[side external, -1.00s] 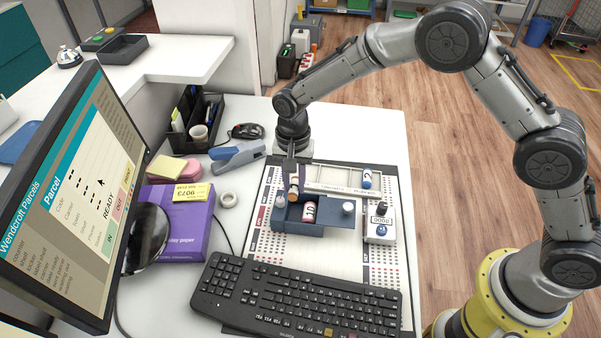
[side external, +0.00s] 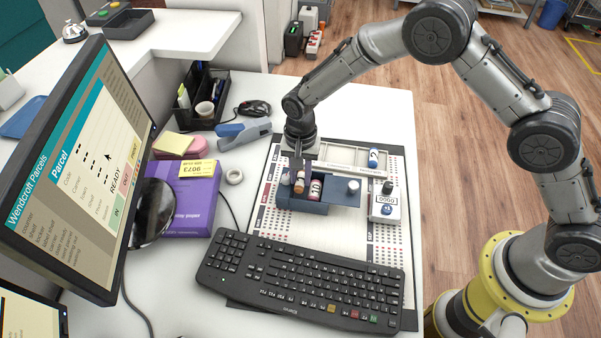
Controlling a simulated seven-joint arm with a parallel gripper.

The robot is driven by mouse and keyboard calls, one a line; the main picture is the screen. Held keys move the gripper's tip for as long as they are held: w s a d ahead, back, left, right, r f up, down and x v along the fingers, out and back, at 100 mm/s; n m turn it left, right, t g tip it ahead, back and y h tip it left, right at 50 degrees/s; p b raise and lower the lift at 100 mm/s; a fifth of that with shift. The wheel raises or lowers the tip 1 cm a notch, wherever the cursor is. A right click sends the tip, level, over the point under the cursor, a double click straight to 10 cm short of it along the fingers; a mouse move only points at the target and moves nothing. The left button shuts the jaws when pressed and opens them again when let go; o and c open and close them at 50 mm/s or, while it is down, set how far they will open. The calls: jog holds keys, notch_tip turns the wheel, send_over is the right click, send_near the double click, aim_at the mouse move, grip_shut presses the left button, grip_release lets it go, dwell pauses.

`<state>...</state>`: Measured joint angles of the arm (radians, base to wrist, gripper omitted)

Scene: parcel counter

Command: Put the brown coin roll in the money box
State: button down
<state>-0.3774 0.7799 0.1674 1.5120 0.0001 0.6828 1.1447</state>
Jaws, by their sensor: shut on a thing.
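The brown coin roll (side external: 300,187) is upright in my gripper (side external: 301,176), which is shut on it. The blue-grey money box (side external: 304,207) stands on the patterned mat. The roll is at the box's open left part, its lower end hidden behind the front wall. I cannot tell whether it touches the floor of the box. A red-and-white roll (side external: 316,188) stands in the box, just right of the brown roll. The box's flat blue lid part (side external: 342,198) extends right, with a white round knob (side external: 353,186) on it.
A pale tray (side external: 345,170) lies behind the box, with a blue-and-white roll (side external: 373,158) at its right end. A small counter device (side external: 384,208) stands right of the box. The keyboard (side external: 305,278) is in front; a purple box (side external: 185,212) is left.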

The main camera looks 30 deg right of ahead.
jog(key=c, duration=0.7)
grip_release()
jog(key=shift+o, duration=0.5)
jog(key=shift+w+a, duration=0.1)
jog(key=shift+r, duration=0.15)
notch_tip(320, 180, up, 14)
jog(key=shift+f, duration=0.25)
